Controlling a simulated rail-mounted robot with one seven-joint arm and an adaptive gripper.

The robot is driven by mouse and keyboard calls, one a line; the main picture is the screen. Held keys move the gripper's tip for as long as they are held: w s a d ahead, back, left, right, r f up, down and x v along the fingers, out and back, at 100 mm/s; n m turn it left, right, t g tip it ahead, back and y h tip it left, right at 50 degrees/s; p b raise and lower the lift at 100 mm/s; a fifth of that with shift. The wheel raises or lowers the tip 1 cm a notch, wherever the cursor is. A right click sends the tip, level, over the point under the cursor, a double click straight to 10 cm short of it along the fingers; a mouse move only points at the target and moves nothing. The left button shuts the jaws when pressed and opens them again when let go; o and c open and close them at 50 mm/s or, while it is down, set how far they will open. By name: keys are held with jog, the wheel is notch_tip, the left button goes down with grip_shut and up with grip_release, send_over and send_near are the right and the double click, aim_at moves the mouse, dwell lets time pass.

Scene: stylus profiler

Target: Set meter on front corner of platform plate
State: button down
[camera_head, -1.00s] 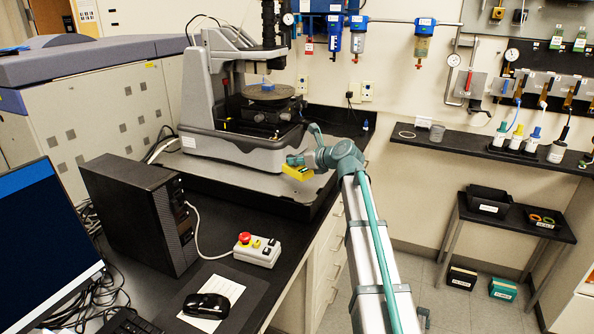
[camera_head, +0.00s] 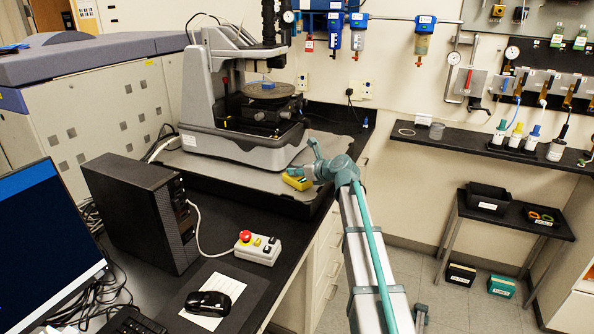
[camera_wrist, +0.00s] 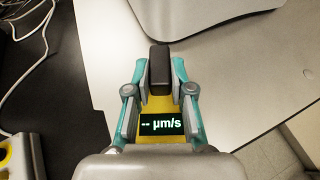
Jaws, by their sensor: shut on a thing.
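The yellow meter (camera_head: 297,180) is in my gripper (camera_head: 307,174) in the head view. It is at the front right corner of the grey platform plate (camera_head: 210,174) under the profiler. In the wrist view the meter (camera_wrist: 160,108) lies between both fingers of my gripper (camera_wrist: 160,85), which are shut on its sides. Its dark display reads "-- µm/s" and a dark block is at its far end. The plate (camera_wrist: 225,75) spreads beyond and to the right of it. I cannot tell whether the meter touches the plate.
The stylus profiler (camera_head: 235,150) stands on the plate behind the meter. A control box with a red button (camera_head: 257,246) and a black computer tower (camera_head: 140,212) stand on the bench to the left front. The plate's edge and the bench edge are close by.

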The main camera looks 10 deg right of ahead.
jog(key=c, duration=1)
grip_release()
jog(key=shift+r, duration=0.15)
jog(key=b+v, duration=0.1)
jog(key=v, duration=1.1)
jog(key=shift+b, duration=0.35)
